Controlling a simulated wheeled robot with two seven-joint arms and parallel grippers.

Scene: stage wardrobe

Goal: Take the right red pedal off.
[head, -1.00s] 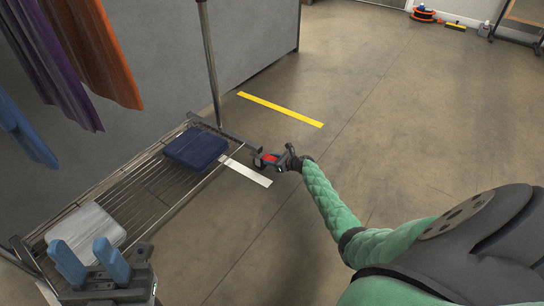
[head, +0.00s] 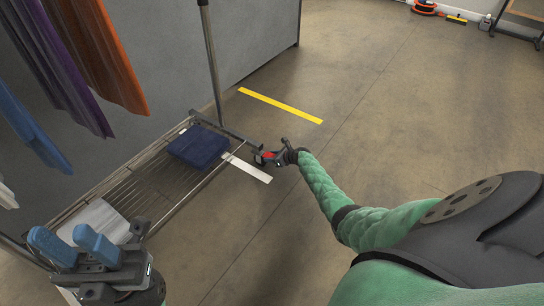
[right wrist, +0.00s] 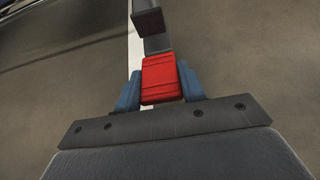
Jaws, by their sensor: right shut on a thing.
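The right red pedal (head: 268,155) is a small red block at the near end of the rack's dark foot bar (head: 238,136). In the right wrist view the red pedal (right wrist: 161,79) sits between the two blue fingertips of my right gripper (right wrist: 161,90), which is shut on it. A dark bracket (right wrist: 151,20) stands just beyond it. In the head view my right gripper (head: 279,157) is at the pedal, partly hiding it. My left gripper (head: 74,246) is open and empty, with its two blue fingertips apart, above the near-left end of the rack.
The rack's wire shelf (head: 140,185) carries a folded dark blue cloth (head: 198,146) and a pale item (head: 97,217). Purple, orange and blue garments hang at upper left. A white floor strip (head: 248,169) runs by the pedal. A yellow strip (head: 280,105) lies beyond.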

